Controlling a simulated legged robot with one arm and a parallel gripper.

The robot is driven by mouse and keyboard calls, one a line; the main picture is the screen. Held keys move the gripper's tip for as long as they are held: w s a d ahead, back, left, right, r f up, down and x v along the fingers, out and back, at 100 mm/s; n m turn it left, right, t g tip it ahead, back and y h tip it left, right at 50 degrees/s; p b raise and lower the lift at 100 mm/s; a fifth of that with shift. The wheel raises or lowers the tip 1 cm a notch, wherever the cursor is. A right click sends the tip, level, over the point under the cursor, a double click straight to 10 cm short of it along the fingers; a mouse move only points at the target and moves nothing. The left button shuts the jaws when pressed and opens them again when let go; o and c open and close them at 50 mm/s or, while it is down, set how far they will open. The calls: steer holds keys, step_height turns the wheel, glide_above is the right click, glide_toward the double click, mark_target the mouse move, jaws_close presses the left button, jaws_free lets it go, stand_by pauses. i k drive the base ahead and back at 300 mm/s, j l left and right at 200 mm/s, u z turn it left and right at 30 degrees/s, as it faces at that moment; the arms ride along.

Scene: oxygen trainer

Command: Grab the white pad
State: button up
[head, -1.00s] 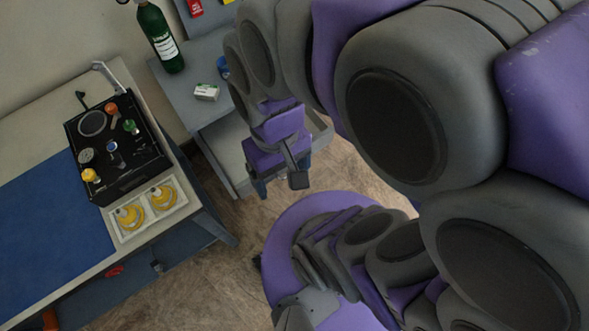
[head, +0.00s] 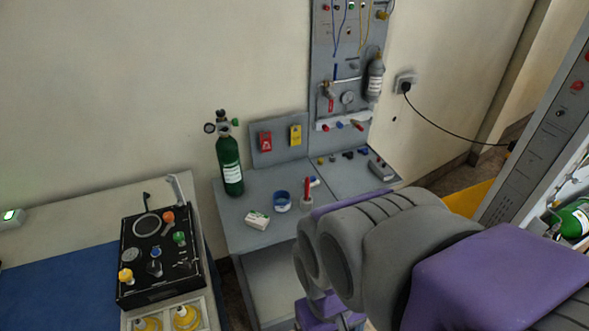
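A small white block with green marks (head: 257,219), the only thing here that looks like a white pad, lies flat on the grey bench top (head: 240,239) near its front left. It looks free on all sides. My arm comes in from the lower right, and its grey joint stands in front of the bench's right part. The arm's far end runs down out of the bottom edge, right of and below the white block. My gripper's fingers are outside the picture.
A green bottle (head: 229,166) stands behind the white block. A blue ring-shaped roll (head: 282,201) and a red marker-like item (head: 307,190) are to its right. A black control panel (head: 159,255) sits on the left table. A gauge board (head: 343,60) rises behind.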

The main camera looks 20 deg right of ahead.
mark_target(314, 182)
steer(key=l, duration=1.85)
steer(key=i+l, duration=0.25)
steer(key=i, duration=0.2)
steer(key=i+l, duration=0.25)
steer(key=i, duration=0.15)
steer(key=j+u, duration=0.05)
